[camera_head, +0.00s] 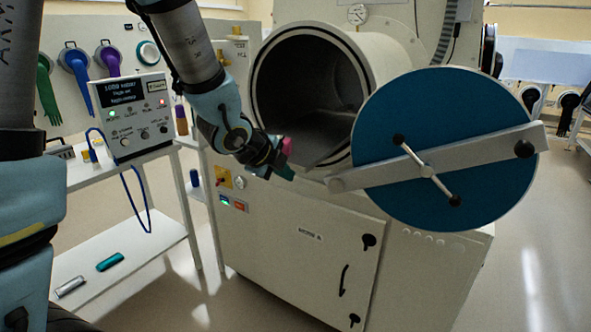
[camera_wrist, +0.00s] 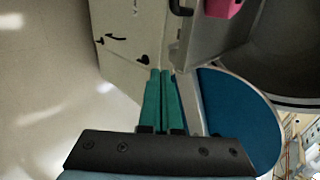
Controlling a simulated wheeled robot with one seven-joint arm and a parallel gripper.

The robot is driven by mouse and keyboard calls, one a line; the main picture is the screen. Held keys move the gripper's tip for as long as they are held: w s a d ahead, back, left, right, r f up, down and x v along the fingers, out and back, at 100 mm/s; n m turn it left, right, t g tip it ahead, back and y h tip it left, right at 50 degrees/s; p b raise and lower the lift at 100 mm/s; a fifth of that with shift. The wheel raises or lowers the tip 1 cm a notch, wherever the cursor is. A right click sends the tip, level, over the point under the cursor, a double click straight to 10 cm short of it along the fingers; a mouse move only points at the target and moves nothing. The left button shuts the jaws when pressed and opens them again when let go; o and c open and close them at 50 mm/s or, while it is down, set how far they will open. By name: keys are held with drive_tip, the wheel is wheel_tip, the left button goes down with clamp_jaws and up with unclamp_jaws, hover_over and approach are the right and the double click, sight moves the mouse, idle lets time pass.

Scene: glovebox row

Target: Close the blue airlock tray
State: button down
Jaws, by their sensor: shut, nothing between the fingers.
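The airlock with the round blue door (camera_head: 450,120) stands open in the head view. Its door hangs to the right of the round mouth (camera_head: 262,95), and shows in the wrist view (camera_wrist: 235,120). A grey tray (camera_head: 325,150) lies in the airlock and sticks out of the mouth. In the wrist view the tray (camera_wrist: 212,50) has a black handle (camera_wrist: 180,8) at its front, and a pink block (camera_wrist: 222,8) is on it. My gripper (camera_head: 289,174) has green fingers, shut and empty, just in front of and below the tray's front; the fingertips (camera_wrist: 160,72) appear apart from the handle.
A white bar with black knobs (camera_head: 440,160) crosses the door and juts out right. The white cabinet (camera_head: 300,255) is below the airlock. A shelf cart with a control box (camera_head: 135,115) stands left. Open floor lies in front.

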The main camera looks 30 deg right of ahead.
sight(302, 171)
drive_tip(key=shift+w+d+r+p, duration=0.15)
drive_tip(key=shift+w+d+p, duration=0.15)
drive_tip(key=shift+d, duration=0.25)
drive_tip(key=shift+w+d+r+p, duration=0.1)
drive_tip(key=shift+w+d+p, duration=0.15)
drive_tip(key=shift+d, duration=0.3)
drive_tip(key=shift+w+d+f, duration=0.1)
drive_tip(key=shift+w+d, duration=0.25)
drive_tip(key=shift+d, duration=0.2)
drive_tip(key=shift+d, duration=0.1)
